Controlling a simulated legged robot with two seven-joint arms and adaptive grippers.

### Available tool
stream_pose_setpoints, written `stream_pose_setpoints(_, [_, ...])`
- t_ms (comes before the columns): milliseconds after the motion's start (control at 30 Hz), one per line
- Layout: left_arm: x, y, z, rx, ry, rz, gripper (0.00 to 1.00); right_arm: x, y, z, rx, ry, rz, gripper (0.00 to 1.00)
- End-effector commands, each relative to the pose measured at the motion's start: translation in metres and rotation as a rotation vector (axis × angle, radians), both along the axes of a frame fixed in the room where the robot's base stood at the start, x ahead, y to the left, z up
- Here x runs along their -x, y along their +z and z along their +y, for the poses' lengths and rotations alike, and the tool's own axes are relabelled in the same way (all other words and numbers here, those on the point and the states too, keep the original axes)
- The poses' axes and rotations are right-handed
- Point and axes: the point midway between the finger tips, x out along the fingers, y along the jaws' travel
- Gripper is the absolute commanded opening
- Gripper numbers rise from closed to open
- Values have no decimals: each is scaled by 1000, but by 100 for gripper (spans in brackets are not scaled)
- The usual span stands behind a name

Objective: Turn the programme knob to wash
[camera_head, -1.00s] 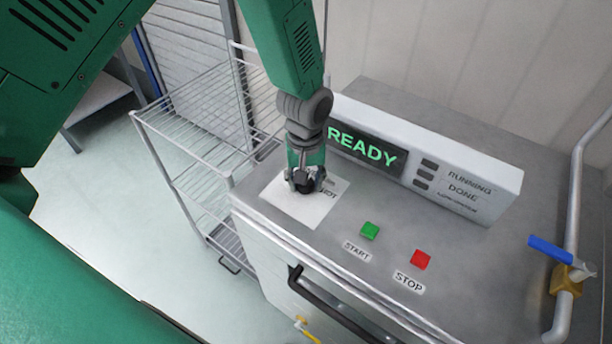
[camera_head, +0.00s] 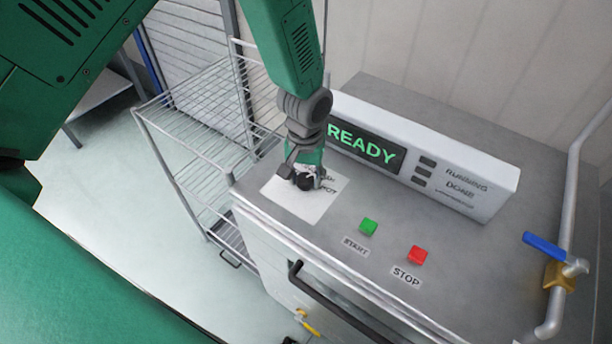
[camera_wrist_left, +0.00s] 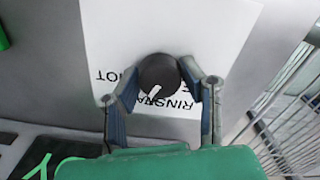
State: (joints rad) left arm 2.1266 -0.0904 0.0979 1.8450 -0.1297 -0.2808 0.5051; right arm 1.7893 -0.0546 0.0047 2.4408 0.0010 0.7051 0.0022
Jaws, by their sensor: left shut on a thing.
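The programme knob (camera_head: 305,182) is a round black knob on a white label plate (camera_head: 288,205) on top of the machine. My left gripper (camera_head: 303,178) reaches down from above and is shut on the knob. In the left wrist view, the two fingers stand on either side of the knob (camera_wrist_left: 158,74), and its short white pointer mark (camera_wrist_left: 153,91) points toward the lower left of that picture. Upside-down lettering reading RINSE and part of HOT shows beside it. Other lettering is partly hidden by the fingers and knob. My right gripper is not in view.
The display (camera_head: 362,146) reads READY. A green START button (camera_head: 368,226) and a red STOP button (camera_head: 417,254) sit to the right of the plate. A wire rack (camera_head: 180,125) stands left of the machine. A pipe with a blue valve handle (camera_head: 546,246) is at right.

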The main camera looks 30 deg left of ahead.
Motion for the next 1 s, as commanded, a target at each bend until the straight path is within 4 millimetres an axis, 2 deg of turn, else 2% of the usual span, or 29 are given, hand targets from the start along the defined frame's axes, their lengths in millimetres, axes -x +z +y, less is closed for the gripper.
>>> stream_pose_setpoints(100, [-5, 3, 0, 1, 2, -13, 7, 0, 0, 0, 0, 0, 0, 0])
stream_pose_setpoints(133, [-5, 3, 0, 1, 2, -13, 39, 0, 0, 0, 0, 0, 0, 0])
stream_pose_setpoints(167, [-5, 3, 0, 1, 2, -14, 50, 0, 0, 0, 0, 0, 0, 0])
stream_pose_setpoints(200, [-5, 3, 0, 1, 2, -13, 56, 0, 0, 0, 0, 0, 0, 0])
stream_pose_setpoints(567, [-2, 5, 0, 1, 2, -5, 56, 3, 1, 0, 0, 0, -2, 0])
stream_pose_setpoints(667, [-3, 16, 0, 0, 1, -8, 56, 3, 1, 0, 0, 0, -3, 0])
stream_pose_setpoints(1000, [-4, 87, 0, 1, 2, -9, 56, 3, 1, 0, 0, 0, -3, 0])
